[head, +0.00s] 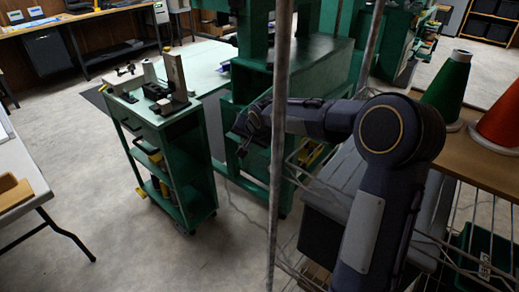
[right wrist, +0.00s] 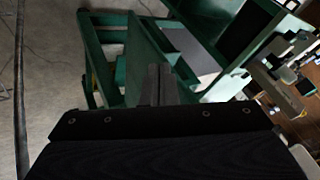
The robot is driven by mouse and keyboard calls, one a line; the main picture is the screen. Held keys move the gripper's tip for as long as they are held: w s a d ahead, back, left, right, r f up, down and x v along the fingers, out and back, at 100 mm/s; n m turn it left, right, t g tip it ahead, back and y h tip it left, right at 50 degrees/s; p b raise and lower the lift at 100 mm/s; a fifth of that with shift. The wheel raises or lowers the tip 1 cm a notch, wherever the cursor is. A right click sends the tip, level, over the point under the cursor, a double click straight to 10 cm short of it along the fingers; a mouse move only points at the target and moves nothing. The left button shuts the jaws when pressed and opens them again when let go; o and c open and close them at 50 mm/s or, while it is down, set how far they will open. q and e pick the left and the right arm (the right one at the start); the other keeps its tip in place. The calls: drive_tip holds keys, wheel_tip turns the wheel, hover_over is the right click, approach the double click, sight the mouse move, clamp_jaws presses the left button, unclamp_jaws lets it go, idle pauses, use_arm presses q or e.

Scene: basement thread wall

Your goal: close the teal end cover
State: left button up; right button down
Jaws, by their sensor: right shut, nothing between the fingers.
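A teal-green machine (head: 320,65) stands at the centre right in the head view. In the right wrist view a flat green panel (right wrist: 150,50) stands just beyond the fingers, beside a green frame; it looks like the end cover, but I cannot tell how far it is open. My right gripper (head: 243,126) is in front of the machine's near end, partly behind a thin upright pole. Its fingers (right wrist: 155,83) are shut and empty; I cannot tell whether they touch the panel. My left gripper is out of view.
The grey pole (head: 280,130) rises close in front of my right forearm. A green cart (head: 170,165) with tools stands left of the machine. A wooden shelf (head: 470,162) with green and orange thread cones is at the right.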

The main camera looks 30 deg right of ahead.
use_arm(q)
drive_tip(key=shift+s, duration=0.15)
use_arm(e)
drive_tip(key=shift+w+a, duration=0.15)
drive_tip(key=shift+w, duration=0.1)
